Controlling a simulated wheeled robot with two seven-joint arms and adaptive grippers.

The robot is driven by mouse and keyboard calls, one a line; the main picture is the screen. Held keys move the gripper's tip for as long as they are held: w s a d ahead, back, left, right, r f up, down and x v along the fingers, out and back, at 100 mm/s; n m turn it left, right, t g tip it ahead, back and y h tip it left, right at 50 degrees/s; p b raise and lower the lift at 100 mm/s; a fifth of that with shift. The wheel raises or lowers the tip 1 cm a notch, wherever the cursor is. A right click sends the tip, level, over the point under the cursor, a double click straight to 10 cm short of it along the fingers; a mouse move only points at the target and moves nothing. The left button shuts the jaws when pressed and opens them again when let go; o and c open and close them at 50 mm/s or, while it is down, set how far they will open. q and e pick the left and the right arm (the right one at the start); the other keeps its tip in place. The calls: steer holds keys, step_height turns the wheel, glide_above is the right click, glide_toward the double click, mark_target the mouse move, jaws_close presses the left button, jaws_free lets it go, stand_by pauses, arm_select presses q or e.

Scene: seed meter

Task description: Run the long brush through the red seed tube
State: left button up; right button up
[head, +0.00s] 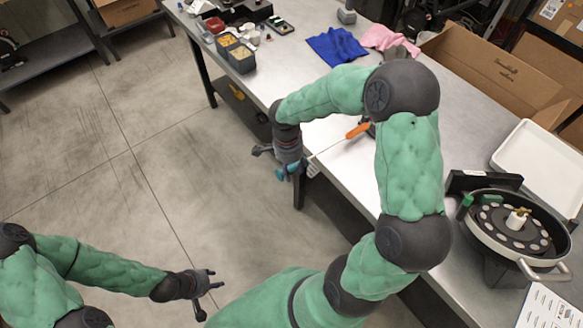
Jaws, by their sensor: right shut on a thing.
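My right gripper (273,163) hangs just off the table's front edge. It is shut on a small teal thing with a pale, bristle-like end (313,168), which looks like a brush. Its full length is unclear. My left gripper (207,288) is open and empty, low over the floor, far from the table. I cannot make out the red seed tube; my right arm hides part of the table.
On the metal table (300,60), small tubs (241,58) stand at the far left, with a blue cloth (337,46) and a pink cloth (388,38) behind my arm. A round seed meter (512,228), a white tray (540,160) and a cardboard box (500,75) are at right.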

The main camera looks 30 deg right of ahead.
mark_target(354, 133)
steer(key=shift+r, duration=0.1)
steer(key=shift+d+b, duration=0.3)
steer(key=shift+d, duration=2.8)
steer(key=shift+w+d, duration=0.2)
steer(key=shift+d, duration=9.6)
steer(key=shift+a+b, duration=0.5)
steer(key=shift+a, duration=6.35)
steer(key=shift+s, duration=0.1)
